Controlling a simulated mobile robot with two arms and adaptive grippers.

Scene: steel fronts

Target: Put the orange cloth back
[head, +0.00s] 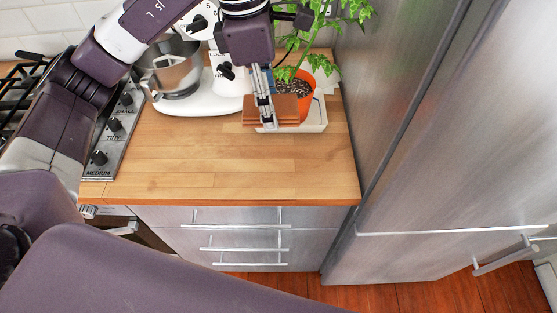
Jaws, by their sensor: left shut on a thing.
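The orange cloth (288,111) shows as a flat, folded, brownish-orange piece at the back right of the wooden counter. My left gripper (265,115) comes down from above and is shut on it, its fingers covering part of the cloth. The cloth is at a shallow white tray (317,127), over its left part. I cannot tell whether it rests on the tray or hangs just above it. My right gripper is not in view.
An orange pot (305,92) with a leafy plant stands right behind the cloth. A white stand mixer (200,103) with a steel bowl is to the left. A stove (113,128) is at far left and a steel fridge (450,140) at right. The counter's front (230,170) is clear.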

